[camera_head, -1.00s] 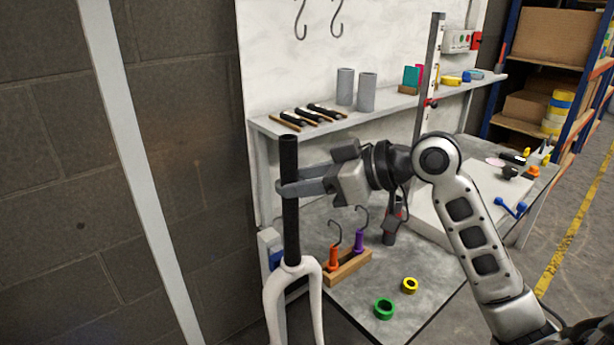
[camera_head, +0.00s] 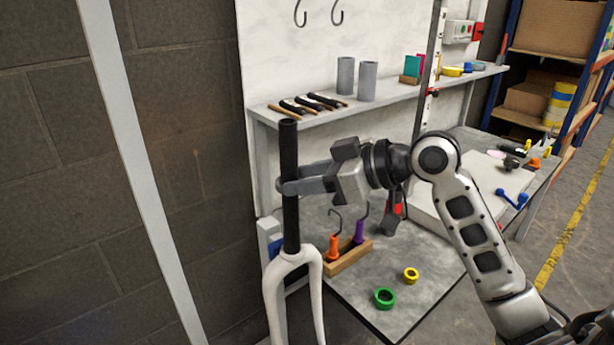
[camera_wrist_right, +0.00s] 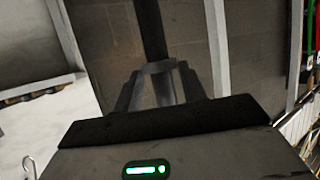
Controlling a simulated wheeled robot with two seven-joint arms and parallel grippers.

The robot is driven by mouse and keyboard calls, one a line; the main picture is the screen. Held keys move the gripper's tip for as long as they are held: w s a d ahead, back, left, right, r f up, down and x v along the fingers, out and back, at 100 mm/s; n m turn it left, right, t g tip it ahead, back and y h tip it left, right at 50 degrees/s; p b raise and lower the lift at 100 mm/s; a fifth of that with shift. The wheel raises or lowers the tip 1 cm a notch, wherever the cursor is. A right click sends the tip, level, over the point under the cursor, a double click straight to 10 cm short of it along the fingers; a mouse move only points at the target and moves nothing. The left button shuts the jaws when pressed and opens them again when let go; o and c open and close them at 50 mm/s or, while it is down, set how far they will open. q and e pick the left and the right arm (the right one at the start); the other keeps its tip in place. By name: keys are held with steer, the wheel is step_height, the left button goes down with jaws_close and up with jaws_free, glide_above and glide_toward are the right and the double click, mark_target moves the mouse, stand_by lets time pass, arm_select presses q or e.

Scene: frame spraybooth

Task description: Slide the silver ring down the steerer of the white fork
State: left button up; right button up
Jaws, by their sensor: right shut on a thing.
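The white fork (camera_head: 272,290) stands upright at the left of the bench, with its black steerer (camera_head: 289,150) rising from the crown. My right gripper (camera_head: 290,187) is shut around the steerer, partway down it and above the crown. The silver ring is held between its fingers around the steerer; the grey fingers mostly hide it. In the right wrist view the dark steerer (camera_wrist_right: 150,28) runs down between the fingers, with a grey band, the silver ring (camera_wrist_right: 159,68), at their tips. My left gripper is out of view.
A wooden block (camera_head: 350,258) with orange and purple-handled hooks stands on the bench. A green ring (camera_head: 384,299) and a yellow ring (camera_head: 411,275) lie on it. A shelf (camera_head: 385,98) with tubes is behind. A pale post (camera_head: 140,170) stands at the left.

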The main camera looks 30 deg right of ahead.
mark_target(298, 211)
steer(key=shift+f+b, duration=1.7)
steer(key=shift+f, duration=1.15)
steer(key=shift+f, duration=0.15)
step_height(298, 211, down, 4)
steer(key=b, duration=0.3)
steer(key=shift+f, duration=0.1)
steer(key=shift+f+b, duration=0.4)
steer(key=shift+f, duration=0.5)
stand_by(1.3)
steer(key=o, duration=1)
steer(key=shift+o, duration=0.2)
